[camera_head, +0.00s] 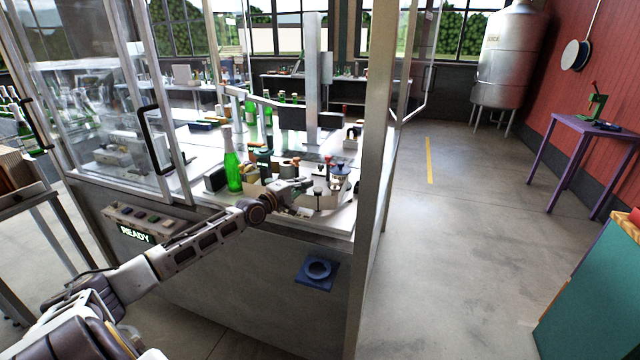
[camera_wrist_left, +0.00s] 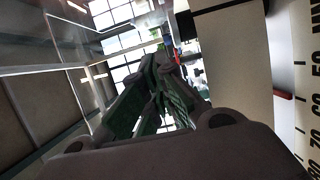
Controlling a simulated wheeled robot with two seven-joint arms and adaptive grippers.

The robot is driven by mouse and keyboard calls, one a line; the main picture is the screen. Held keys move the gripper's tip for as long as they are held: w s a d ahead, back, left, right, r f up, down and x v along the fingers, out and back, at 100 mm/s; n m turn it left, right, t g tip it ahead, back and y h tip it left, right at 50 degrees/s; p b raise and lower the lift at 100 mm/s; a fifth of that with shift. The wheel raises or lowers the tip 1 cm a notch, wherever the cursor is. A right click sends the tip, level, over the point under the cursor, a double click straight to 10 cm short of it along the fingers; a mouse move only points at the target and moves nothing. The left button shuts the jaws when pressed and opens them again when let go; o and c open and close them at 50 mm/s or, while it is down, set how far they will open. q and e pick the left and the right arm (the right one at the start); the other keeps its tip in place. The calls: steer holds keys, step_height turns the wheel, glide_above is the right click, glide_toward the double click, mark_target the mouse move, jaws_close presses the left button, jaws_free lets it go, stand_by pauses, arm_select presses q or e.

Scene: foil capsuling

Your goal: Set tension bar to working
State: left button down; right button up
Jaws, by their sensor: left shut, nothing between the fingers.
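My left arm reaches from the lower left into the open front of the glazed machine. My left gripper (camera_head: 302,186) is over the machine's deck, right of a green bottle (camera_head: 232,165) with a pale neck. In the left wrist view the gripper's fingers (camera_wrist_left: 160,72) are together with nothing held. A pale plate with a black number scale marked in MM (camera_wrist_left: 302,90) stands at the right of that view, beside a beige block (camera_wrist_left: 238,70) and a small red piece (camera_wrist_left: 283,95). I cannot tell which part is the tension bar. My right gripper is not in view.
A machine panel (camera_head: 145,222) reads READY at the front left. A corner post (camera_head: 372,140) stands close right of my gripper. A blue fixture (camera_head: 317,270) sits on the front below. Small parts (camera_head: 338,172) crowd the deck by the gripper.

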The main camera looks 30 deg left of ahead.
mark_target(320, 188)
arm_select(q)
steer(key=w+d+p, duration=0.2)
steer(key=w+d, duration=0.1)
steer(key=shift+w+d+r, duration=0.1)
steer(key=shift+w+d, duration=0.2)
steer(key=shift+d, duration=0.2)
steer(key=shift+d+p, duration=0.2)
steer(key=shift+p, duration=0.15)
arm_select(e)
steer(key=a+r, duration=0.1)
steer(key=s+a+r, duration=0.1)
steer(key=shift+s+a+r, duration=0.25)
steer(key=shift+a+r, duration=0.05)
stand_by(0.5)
arm_select(q)
steer(key=shift+d, duration=0.1)
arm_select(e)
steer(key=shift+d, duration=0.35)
